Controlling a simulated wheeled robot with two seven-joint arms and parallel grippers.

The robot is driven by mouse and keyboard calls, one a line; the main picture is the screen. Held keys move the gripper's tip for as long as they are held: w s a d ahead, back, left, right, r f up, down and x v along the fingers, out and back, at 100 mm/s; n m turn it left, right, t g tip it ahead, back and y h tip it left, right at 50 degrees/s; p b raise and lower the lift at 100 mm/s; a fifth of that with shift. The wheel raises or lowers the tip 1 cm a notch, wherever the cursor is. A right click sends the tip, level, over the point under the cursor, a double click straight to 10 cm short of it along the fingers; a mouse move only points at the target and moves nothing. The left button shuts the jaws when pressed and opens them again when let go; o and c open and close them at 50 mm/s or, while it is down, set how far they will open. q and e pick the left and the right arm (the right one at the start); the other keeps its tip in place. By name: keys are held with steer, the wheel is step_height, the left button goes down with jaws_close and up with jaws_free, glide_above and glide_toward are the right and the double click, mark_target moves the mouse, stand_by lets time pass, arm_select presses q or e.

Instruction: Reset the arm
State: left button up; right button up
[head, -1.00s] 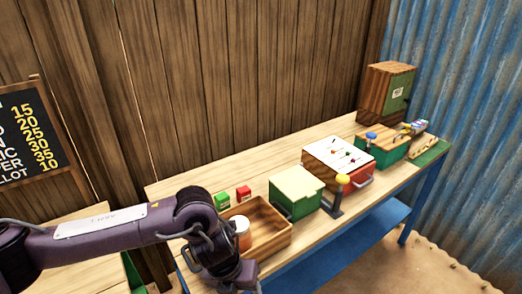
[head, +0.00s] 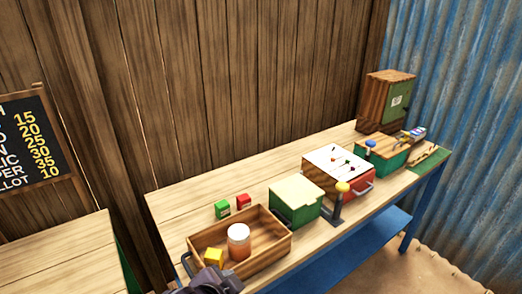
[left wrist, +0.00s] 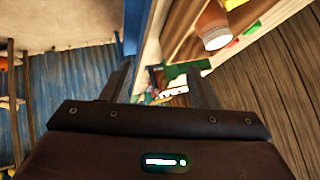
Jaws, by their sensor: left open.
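My left arm (head: 212,282) shows only as a dark piece at the bottom edge of the head view, below the wooden tray; its gripper is out of that picture. In the left wrist view my left gripper (left wrist: 160,84) is open, with its two dark fingers apart and nothing visible between them. The tray (head: 272,252) holds a jar (head: 238,247) with an orange-brown lower part and a yellow block (head: 214,257). The jar also shows beyond the fingers in the left wrist view (left wrist: 212,26), apart from them. My right gripper is not in view.
To the right are a green box (head: 296,203), a yellow-knobbed lever (head: 340,198), a red-fronted box (head: 357,189) and a wooden cabinet (head: 388,98). The table's back left (head: 185,200) is bare.

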arm_select(q)
steer(key=s+a+f+n+g+y, duration=0.2)
steer(key=s+a+f+n, duration=0.25)
steer(key=a, duration=0.25)
steer(key=s+a+f+n+g+y, duration=0.2)
steer(key=s+a+f+n+g, duration=0.15)
steer(key=s+a, duration=0.35)
step_height(320, 180, down, 33)
steer(key=s+b, duration=0.2)
steer(key=s+a+f+g, duration=0.1)
steer(key=s+a+f, duration=0.1)
steer(key=s+f, duration=0.6)
steer(key=s+a+f, duration=0.2)
steer(key=s+f, duration=0.7)
steer(key=s, duration=0.1)
steer(key=shift+s+f+g+b, duration=0.2)
steer(key=shift+s+g+b, duration=0.15)
steer(key=shift+b, duration=0.05)
